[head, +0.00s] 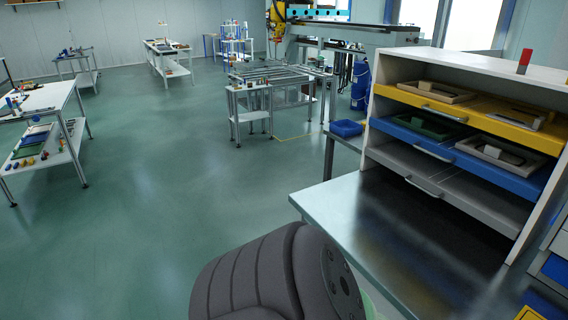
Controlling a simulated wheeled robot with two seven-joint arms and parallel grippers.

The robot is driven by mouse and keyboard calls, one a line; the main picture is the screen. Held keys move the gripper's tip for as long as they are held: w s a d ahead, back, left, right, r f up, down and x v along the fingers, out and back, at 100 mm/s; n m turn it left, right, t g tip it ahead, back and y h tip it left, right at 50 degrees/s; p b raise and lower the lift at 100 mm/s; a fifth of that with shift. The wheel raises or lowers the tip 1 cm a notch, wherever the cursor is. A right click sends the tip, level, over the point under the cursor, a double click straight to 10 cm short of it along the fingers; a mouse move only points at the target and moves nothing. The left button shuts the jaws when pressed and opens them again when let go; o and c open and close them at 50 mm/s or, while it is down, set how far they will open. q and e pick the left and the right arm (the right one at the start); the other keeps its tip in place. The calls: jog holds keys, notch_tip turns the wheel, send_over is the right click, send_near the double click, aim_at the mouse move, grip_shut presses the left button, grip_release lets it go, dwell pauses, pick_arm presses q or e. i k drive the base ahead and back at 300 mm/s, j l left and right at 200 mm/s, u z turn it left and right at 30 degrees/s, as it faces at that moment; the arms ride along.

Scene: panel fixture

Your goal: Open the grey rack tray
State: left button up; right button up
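The grey rack tray (470,196) is the lowest of three trays in a white rack (480,66) at the right of the head view. Its front looks about in line with the rack's front, and its visible inside looks empty. A pale bar handle (424,189) sits on its front. Neither gripper is in view. A dark rounded link of one of my arms shows at the bottom middle, apart from the tray in the picture.
Above it are a blue tray (434,153) and a yellow tray (443,113), both holding parts. The rack stands on a dark metal table (365,220), clear in front. A red block (524,60) stands on top. A blue bin (346,128) is left of the rack. Floor on the left is open.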

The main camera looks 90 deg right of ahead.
aim_at(499, 208)
jog(key=z, duration=3.85)
jog(key=i+j+z, duration=0.35)
jog(key=j, duration=0.3)
